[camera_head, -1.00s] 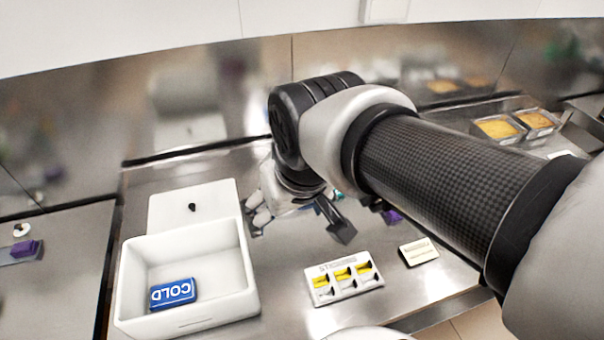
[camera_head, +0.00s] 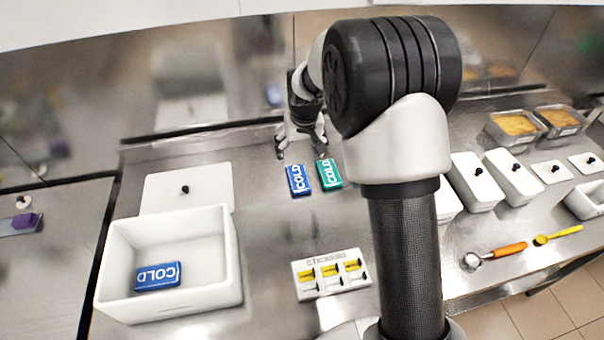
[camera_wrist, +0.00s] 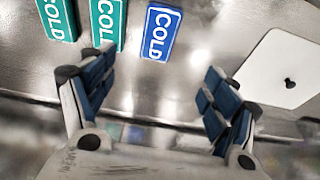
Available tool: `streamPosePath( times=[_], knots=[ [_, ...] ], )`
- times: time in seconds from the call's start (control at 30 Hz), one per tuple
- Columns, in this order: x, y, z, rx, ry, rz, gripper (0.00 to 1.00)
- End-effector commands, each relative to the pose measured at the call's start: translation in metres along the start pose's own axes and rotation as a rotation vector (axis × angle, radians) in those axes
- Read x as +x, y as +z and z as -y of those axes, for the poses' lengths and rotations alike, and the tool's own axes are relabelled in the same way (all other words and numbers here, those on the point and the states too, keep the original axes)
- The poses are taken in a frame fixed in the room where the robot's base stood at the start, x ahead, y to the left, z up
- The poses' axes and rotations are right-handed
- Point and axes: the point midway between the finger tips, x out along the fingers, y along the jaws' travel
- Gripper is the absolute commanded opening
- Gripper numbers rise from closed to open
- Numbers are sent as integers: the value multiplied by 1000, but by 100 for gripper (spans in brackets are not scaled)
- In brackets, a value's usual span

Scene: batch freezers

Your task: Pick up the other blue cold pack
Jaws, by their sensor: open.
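One blue cold pack (camera_head: 298,180) lies on the steel counter beside a green cold pack (camera_head: 329,174). In the wrist view, this blue pack (camera_wrist: 160,33) lies ahead of my open fingers, with the green pack (camera_wrist: 108,22) and a second green pack (camera_wrist: 56,18) to its left. Another blue cold pack (camera_head: 158,276) lies inside the white foam box (camera_head: 226,262). My gripper (camera_head: 301,145) is open and empty behind the counter packs. It also shows in the wrist view (camera_wrist: 160,92), its fingers spread, not touching any pack.
The box's white lid (camera_head: 188,187) lies behind the box. A white sticker tray (camera_head: 331,275) stands in front of the packs. White lidded tubs (camera_head: 476,181) and an orange-handled scoop (camera_head: 497,254) are to the right.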

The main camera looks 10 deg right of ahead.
Motion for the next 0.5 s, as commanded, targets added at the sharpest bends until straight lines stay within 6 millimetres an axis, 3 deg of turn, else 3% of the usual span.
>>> streamPosePath(
  times=[0.3,0.5],
  knots=[
    [73,3,0,0,0,5,80],
    [104,2,0,0,0,3,80]
  ],
)
